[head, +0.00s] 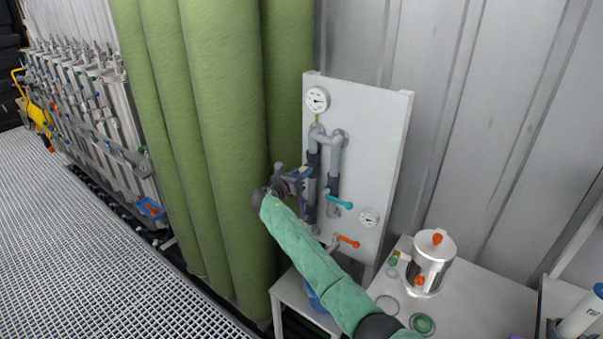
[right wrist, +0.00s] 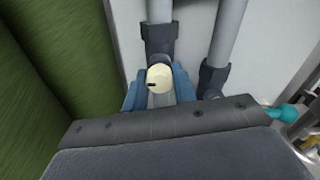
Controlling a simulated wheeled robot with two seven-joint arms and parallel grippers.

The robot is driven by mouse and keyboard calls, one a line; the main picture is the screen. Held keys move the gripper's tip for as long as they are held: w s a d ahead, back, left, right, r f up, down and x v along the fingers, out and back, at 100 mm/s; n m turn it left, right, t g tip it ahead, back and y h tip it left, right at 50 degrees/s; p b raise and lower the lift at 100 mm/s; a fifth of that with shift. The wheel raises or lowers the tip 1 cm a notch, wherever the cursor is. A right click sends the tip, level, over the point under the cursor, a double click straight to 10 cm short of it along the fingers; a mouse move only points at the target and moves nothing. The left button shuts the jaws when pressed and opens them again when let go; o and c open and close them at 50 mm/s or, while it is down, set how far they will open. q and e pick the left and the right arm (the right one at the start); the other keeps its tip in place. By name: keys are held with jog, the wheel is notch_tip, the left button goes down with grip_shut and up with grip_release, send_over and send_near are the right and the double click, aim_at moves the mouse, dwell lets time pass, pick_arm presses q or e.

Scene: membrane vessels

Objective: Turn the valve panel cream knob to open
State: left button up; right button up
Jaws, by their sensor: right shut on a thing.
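The white valve panel (head: 375,130) stands upright against the wall, with grey pipes, gauges and handles. The cream knob (right wrist: 160,76) sits on a dark fitting of the left pipe in the right wrist view, with a small dark mark at its left side. My right gripper (right wrist: 160,95) has its blue fingers on both sides of the knob and is shut on it. In the head view my right gripper (head: 300,176) is at the panel's left pipe and hides the knob. My left gripper is not in view.
A teal handle (head: 338,201) and an orange handle (head: 348,241) stick out from the panel, right of and below my gripper. Green columns (head: 225,130) stand close on the left. A steel vessel (head: 433,262) stands on the white table (head: 462,300).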

jog(key=shift+f, duration=0.15)
jog(key=o, duration=0.9)
jog(key=shift+o, duration=0.5)
jog(key=shift+a, duration=0.1)
